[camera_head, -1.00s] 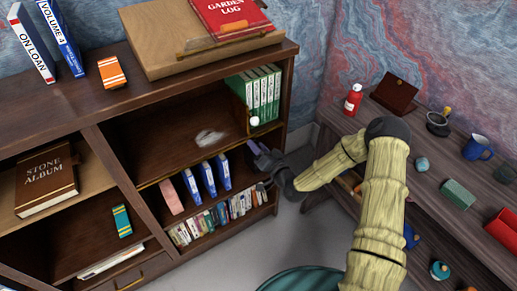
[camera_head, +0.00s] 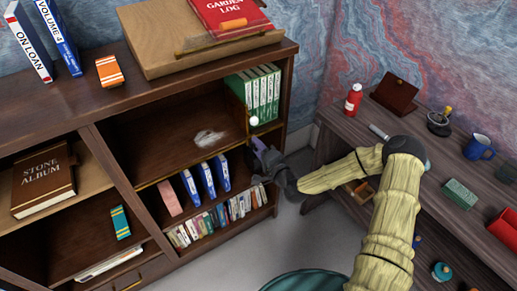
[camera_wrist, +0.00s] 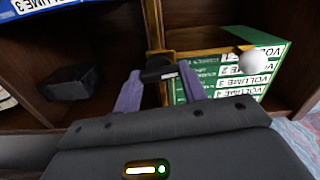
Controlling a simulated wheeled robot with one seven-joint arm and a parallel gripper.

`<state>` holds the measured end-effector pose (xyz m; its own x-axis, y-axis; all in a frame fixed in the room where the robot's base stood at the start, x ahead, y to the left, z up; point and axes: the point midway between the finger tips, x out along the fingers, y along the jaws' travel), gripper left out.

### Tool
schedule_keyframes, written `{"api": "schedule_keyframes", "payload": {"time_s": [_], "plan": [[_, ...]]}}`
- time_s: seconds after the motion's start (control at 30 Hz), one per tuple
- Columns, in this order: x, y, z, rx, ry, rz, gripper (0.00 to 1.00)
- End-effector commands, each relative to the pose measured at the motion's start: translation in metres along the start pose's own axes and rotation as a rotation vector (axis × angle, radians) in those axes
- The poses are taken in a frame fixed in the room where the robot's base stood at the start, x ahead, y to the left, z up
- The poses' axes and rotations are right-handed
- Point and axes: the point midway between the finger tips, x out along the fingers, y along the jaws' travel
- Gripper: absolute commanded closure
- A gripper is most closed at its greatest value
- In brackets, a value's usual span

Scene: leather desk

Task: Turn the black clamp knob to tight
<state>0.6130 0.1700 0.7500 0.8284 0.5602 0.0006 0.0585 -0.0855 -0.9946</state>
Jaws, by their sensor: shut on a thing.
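The black clamp knob (camera_wrist: 158,70) sits between the two purple fingers of my gripper (camera_wrist: 159,84) in the wrist view, on an upright brass post. The gripper is shut on it. A brass clamp bar (camera_wrist: 199,52) runs from the post to the right, across the green volumes (camera_wrist: 235,82). A white ball (camera_wrist: 255,62) shows at the bar's right part. In the head view my gripper (camera_head: 262,154) is at the shelf front, below and right of the white ball (camera_head: 253,121). The knob is small there, and its tight mark cannot be read.
Blue volumes (camera_head: 207,178) stand on the shelf below and left of the gripper. A dark block (camera_wrist: 72,84) lies to the left in the wrist view. A side desk (camera_head: 430,165) with several small objects stands right of my arm. Shelf space left of the clamp is mostly clear.

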Motion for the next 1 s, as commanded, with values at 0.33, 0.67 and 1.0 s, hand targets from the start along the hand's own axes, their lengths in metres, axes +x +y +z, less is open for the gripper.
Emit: {"api": "schedule_keyframes", "payload": {"time_s": [0.33, 0.67, 1.0], "plan": [[-0.0011, 0.0027, -0.0009, 0.015, 0.002, 0.006, 0.81], [-0.0006, 0.0018, -0.0005, 0.014, 0.001, 0.004, 0.36], [-0.0086, 0.001, -0.0005, 0.014, 0.001, 0.002, 0.36]]}}
